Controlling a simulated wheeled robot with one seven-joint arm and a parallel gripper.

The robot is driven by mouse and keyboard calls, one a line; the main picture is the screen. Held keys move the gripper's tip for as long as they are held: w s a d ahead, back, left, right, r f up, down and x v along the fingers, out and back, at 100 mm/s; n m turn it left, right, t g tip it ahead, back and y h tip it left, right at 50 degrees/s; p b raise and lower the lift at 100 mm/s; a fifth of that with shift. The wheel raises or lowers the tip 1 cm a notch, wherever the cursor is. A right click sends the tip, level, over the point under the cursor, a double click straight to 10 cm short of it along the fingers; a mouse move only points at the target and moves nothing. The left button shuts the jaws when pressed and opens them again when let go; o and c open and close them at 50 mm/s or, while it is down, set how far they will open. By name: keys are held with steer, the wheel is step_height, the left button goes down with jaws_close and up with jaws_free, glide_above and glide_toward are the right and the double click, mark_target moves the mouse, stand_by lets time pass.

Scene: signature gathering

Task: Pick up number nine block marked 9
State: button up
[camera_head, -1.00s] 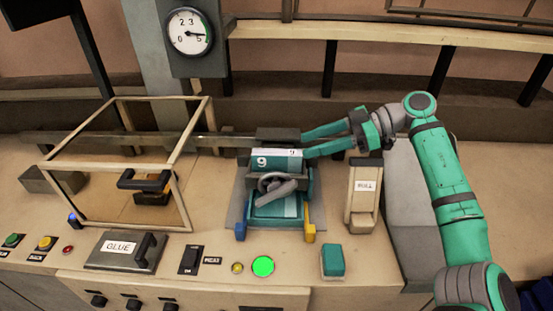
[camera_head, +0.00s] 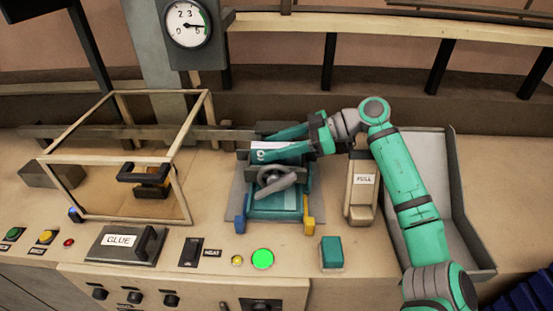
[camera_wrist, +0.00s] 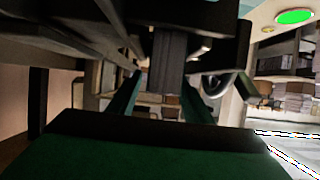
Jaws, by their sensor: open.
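The number nine block (camera_head: 268,146), with a pale top and part of a 9 showing, sits in the clamp (camera_head: 307,187) with a grey handwheel (camera_head: 273,178) at mid-console. My gripper (camera_head: 275,143) reaches in from the right. Its two teal fingers are apart, one behind the block's top and one across its front, hiding much of the block. I cannot tell whether they touch it. In the wrist view the spread fingers (camera_wrist: 160,90) point at a dark upright part; the 9 is not visible there.
A wooden-framed glass case (camera_head: 186,190) stands at left, with a GLUE lid (camera_head: 110,247) before it. A PULL lever box (camera_head: 360,205) is right of the clamp. A teal block (camera_head: 331,253) and a lit green button (camera_head: 262,260) are in front. A grey tray (camera_head: 462,215) lies right.

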jaws_close()
